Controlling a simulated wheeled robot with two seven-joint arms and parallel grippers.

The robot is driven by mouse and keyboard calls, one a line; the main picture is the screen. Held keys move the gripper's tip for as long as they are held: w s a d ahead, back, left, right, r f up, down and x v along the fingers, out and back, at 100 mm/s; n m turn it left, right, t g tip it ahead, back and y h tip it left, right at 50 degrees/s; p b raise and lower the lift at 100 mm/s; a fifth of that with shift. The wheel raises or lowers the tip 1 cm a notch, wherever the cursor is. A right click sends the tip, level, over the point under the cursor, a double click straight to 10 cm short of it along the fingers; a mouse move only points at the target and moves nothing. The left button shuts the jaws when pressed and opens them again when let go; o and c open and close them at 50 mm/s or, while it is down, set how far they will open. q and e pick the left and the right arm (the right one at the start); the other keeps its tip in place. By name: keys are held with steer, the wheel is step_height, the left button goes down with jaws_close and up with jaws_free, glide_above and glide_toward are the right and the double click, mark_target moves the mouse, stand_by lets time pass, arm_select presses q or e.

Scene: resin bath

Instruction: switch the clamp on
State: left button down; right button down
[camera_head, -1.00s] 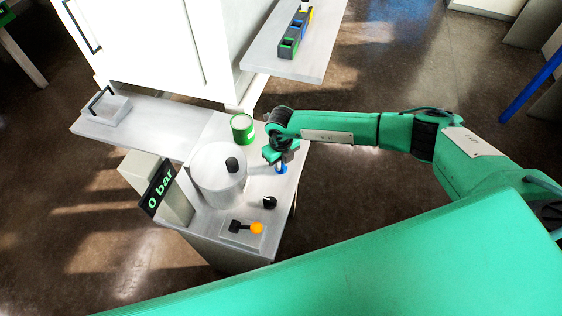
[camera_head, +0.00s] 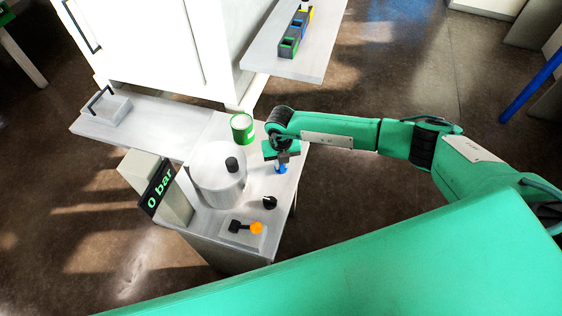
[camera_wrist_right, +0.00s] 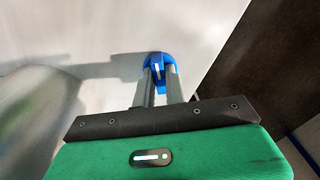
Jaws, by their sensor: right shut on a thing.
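A blue knob (camera_head: 282,170) with a pale pointer line stands on the white bench near its right edge. It also shows in the right wrist view (camera_wrist_right: 158,58). My right gripper (camera_head: 282,162) reaches down over it from above. In the right wrist view the two fingers (camera_wrist_right: 158,80) are closed on the knob, one on each side. The fingers hide part of it. No label is readable on it, so I cannot tell by marking that it is the clamp's switch. My left gripper is not in view.
The bench also carries a grey pot (camera_head: 218,180) with a black-knobbed lid, a green can (camera_head: 242,128), a black knob (camera_head: 269,202), an orange-tipped lever (camera_head: 256,228) and a display (camera_head: 160,188) reading "0 bar". A white cabinet (camera_head: 165,45) stands behind.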

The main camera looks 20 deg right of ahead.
steer(key=c, duration=1.5)
jaws_free()
steer(key=shift+o, duration=0.2)
step_height(320, 180, up, 14)
steer(key=b, duration=0.2)
steer(key=shift+b, duration=0.4)
steer(key=shift+f, duration=0.1)
